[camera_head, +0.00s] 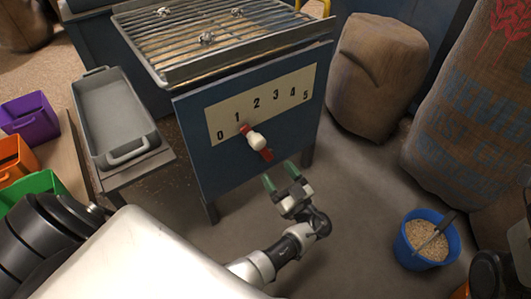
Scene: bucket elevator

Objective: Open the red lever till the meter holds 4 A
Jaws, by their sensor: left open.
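The red lever (266,155) is on the front of the blue machine box (190,120), with a white round knob or hub (257,141) at its middle. Its upper red end points up-left, below the 0–1 part of the cream number plate (270,97), marked 0 to 5. My left gripper (282,178) is open and empty, its green-tipped fingers just below and right of the lever's lower end. A gap shows between them in the picture; depth is hard to judge. I cannot make out a current meter. My right gripper is not in view.
A metal grate (225,35) tops the box. A grey tray (112,110) stands on a bench at left, beside purple (30,118), orange (16,158) and green bins (35,186). Sacks (375,75) stand at right, with a blue bucket of grain (408,250) on the floor.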

